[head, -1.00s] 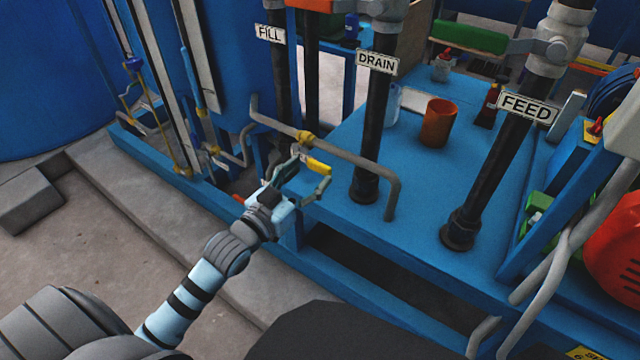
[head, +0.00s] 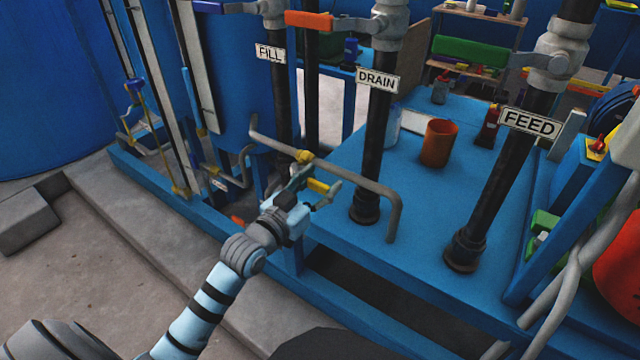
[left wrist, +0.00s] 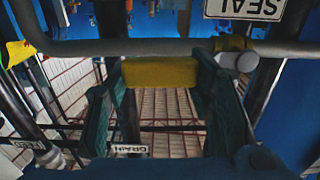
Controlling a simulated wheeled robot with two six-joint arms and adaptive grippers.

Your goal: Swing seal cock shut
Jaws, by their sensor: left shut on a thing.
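The yellow handle of the seal cock (head: 317,185) sits below the bent grey pipe, near a small brass fitting (head: 304,156). My left gripper (head: 319,181) reaches it from the lower left and is shut on the handle. In the left wrist view the yellow handle (left wrist: 160,72) lies crosswise between the two dark fingers (left wrist: 160,88), just under the pipe. A white sign reading SEAL (left wrist: 244,8) shows above it at the top right. The finger contact is partly hidden in the head view. My right gripper is not in view.
The grey pipe (head: 372,184) runs above the handle and bends down at its right. Black DRAIN (head: 373,150) and FEED (head: 493,190) pipes rise from the blue deck (head: 430,205). An orange cup (head: 438,143) stands on the deck. Blue frame rails lie below the gripper.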

